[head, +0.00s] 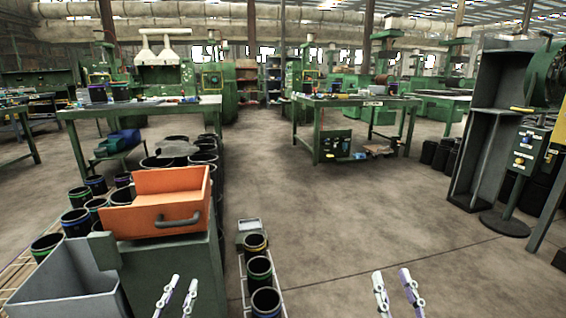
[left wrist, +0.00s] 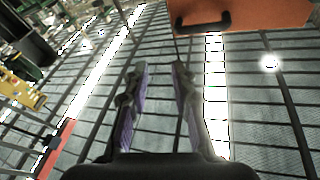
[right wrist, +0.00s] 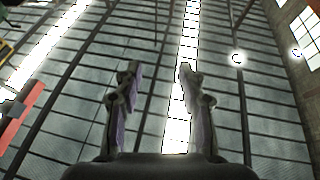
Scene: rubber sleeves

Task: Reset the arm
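My right gripper (head: 399,292) is at the bottom of the head view, over bare floor. In the right wrist view its fingers (right wrist: 158,72) are also apart and empty. Both wrist views look up at the ceiling, so both grippers point upward.
An orange bin (head: 157,189) with a dark handle sits on a grey cabinet (head: 176,270) near my left gripper. Black sleeves with coloured bands (head: 260,268) stand on a low rack between the grippers. A grey open box (head: 66,290) is at the lower left. The floor (head: 380,220) ahead is clear.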

